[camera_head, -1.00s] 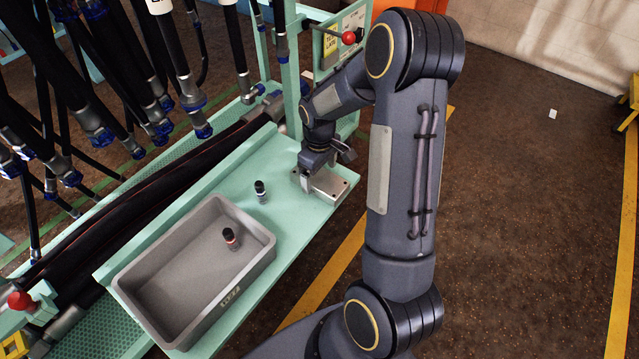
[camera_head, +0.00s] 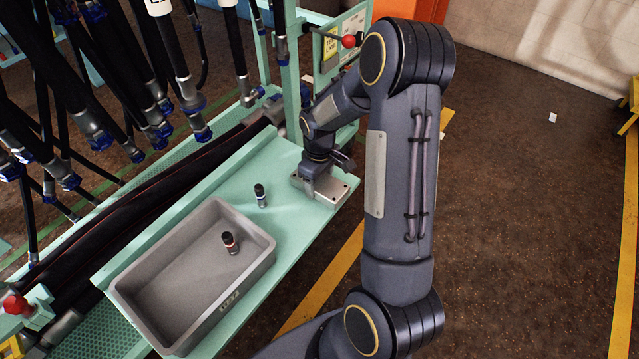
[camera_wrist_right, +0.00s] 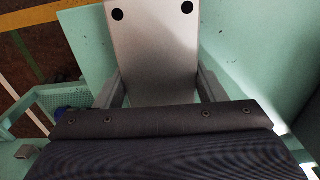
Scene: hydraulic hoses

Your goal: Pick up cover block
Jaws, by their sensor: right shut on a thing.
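The cover block (camera_head: 334,190) is a flat grey metal block with dark holes near its corners. It is at the right end of the green bench shelf (camera_head: 283,217). My right gripper (camera_head: 313,188) reaches down over its left part and is shut on it. In the right wrist view the block (camera_wrist_right: 152,50) sits between the two fingers of the right gripper (camera_wrist_right: 157,88), two dark holes at its far end. I cannot tell whether the block touches the shelf. My left gripper is not in view.
Black hoses (camera_head: 100,75) hang at the left. A green post (camera_head: 291,70) rises behind the gripper.

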